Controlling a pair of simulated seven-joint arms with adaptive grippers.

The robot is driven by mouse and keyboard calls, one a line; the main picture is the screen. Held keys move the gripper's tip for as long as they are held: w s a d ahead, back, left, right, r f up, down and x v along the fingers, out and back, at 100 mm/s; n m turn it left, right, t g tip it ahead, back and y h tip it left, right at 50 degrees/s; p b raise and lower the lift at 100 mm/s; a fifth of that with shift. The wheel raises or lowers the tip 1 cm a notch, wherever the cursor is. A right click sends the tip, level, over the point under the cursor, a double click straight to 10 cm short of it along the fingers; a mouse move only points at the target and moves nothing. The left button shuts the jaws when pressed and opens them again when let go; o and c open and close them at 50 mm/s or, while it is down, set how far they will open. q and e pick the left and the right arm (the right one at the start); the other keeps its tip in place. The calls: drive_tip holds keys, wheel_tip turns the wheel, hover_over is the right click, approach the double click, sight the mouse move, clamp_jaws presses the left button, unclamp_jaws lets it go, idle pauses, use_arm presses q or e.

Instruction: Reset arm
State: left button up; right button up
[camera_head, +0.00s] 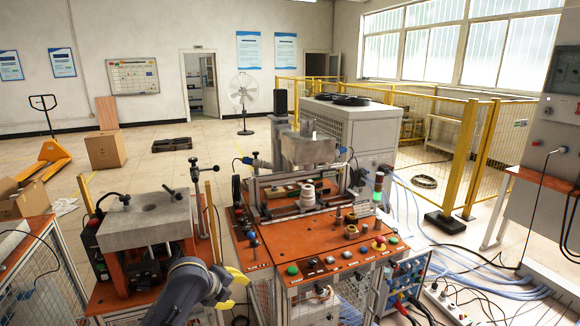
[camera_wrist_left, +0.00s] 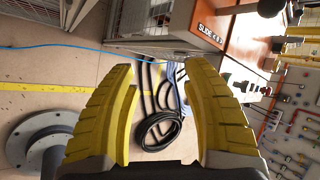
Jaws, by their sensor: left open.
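My left arm comes in at the bottom of the head view, and its yellow-fingered left gripper (camera_head: 236,287) hangs in front of the gap between the two benches. In the left wrist view the two yellow fingers (camera_wrist_left: 165,120) stand wide apart with nothing between them. Beyond them, a coil of black hose (camera_wrist_left: 158,130) lies on the floor. The induction heater bench (camera_head: 335,245) with its orange top stands to the right of the gripper. My right gripper does not show in either view.
A grey block (camera_head: 148,219) sits on the bench at left. Buttons (camera_head: 311,262) line the front of the orange top, and a signal light (camera_head: 378,187) stands at its right. Cables (camera_head: 460,264) cover the floor at right. Yellow fencing (camera_head: 470,150) stands behind. Open floor lies at back left.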

use_arm(q)
drive_tip(key=s+a+f+n+y, duration=0.2)
drive_tip(key=s+f+n, duration=0.35)
drive_tip(key=s, duration=0.35)
drive_tip(key=s+a+f+n+y, duration=0.1)
drive_tip(key=s+a+f+n, duration=0.1)
drive_tip(key=s+f+n, duration=0.35)
drive_tip(key=s+a+n+y, duration=0.3)
drive_tip(key=s+a+n, duration=0.15)
drive_tip(key=s, duration=0.75)
drive_tip(key=s+a+n+y, duration=0.25)
drive_tip(key=s+a, duration=0.35)
drive_tip(key=s, duration=0.6)
drive_tip(key=s+d+f+g+h, duration=0.1)
drive_tip(key=d+f, duration=0.1)
drive_tip(key=f, duration=0.9)
drive_tip(key=s+d+f+n+g+h, duration=0.1)
drive_tip(key=d+f, duration=0.1)
drive_tip(key=f, duration=0.9)
drive_tip(key=s+d+f+g+h, duration=0.1)
drive_tip(key=d+f+h, duration=0.1)
drive_tip(key=f, duration=1)
drive_tip(key=s+f+n+g+h, duration=0.1)
drive_tip(key=s+f+n+g, duration=0.2)
drive_tip(key=s+f, duration=1.5)
drive_tip(key=s, duration=0.3)
drive_tip(key=shift+d, duration=0.15)
drive_tip(key=shift+f, duration=0.1)
